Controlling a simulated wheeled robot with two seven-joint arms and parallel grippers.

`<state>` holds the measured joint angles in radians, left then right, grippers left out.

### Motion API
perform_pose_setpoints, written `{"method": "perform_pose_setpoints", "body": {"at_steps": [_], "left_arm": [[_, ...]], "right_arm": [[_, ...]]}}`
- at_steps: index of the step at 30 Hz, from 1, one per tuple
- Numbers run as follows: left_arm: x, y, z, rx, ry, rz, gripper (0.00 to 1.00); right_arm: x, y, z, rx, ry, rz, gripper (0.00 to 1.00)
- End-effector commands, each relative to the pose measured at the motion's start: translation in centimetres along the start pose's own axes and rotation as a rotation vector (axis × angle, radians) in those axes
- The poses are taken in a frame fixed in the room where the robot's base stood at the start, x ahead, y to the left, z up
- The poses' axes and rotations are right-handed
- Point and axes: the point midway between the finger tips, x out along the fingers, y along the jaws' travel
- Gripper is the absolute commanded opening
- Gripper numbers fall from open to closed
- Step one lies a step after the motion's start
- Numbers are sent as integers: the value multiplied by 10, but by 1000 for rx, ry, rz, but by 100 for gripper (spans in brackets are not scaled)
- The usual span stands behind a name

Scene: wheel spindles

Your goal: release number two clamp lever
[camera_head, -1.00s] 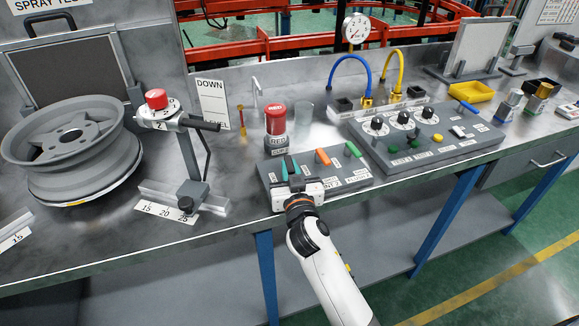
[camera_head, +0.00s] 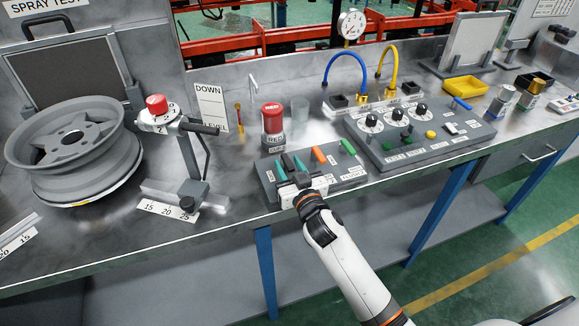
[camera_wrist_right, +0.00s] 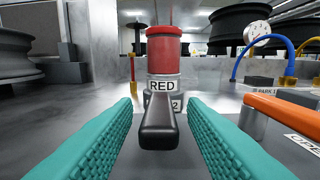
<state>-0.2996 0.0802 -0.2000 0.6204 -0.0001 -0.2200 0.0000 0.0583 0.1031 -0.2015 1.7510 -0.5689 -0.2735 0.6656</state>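A low grey lever box (camera_head: 353,180) on the bench front carries a row of levers. A black lever (camera_wrist_right: 158,122) stands between the teal fingers of my right gripper (camera_wrist_right: 159,125) in the right wrist view, with a small gap on each side. I cannot read which lever is number two. My left gripper is out of view.
A red-capped cylinder (camera_head: 272,117) labelled RED stands just behind the box. A wheel (camera_head: 75,150) and a post with a red knob (camera_head: 157,104) are to the left. A control panel (camera_head: 420,138) with knobs is close on the right.

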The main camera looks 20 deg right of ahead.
Motion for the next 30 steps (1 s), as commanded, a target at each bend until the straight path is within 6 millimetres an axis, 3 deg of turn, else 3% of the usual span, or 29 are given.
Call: {"method": "perform_pose_setpoints", "body": {"at_steps": [5, 8, 21, 30], "left_arm": [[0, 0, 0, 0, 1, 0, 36], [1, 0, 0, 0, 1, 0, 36], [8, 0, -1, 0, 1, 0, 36], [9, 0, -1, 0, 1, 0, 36]], "right_arm": [[-6, 0, -1, 0, 2, 0, 38], [-20, 0, -2, 0, 3, 0, 38], [-104, 0, -2, 1, 2, 0, 38], [-120, 0, 0, 0, 0, 0, 38]]}}
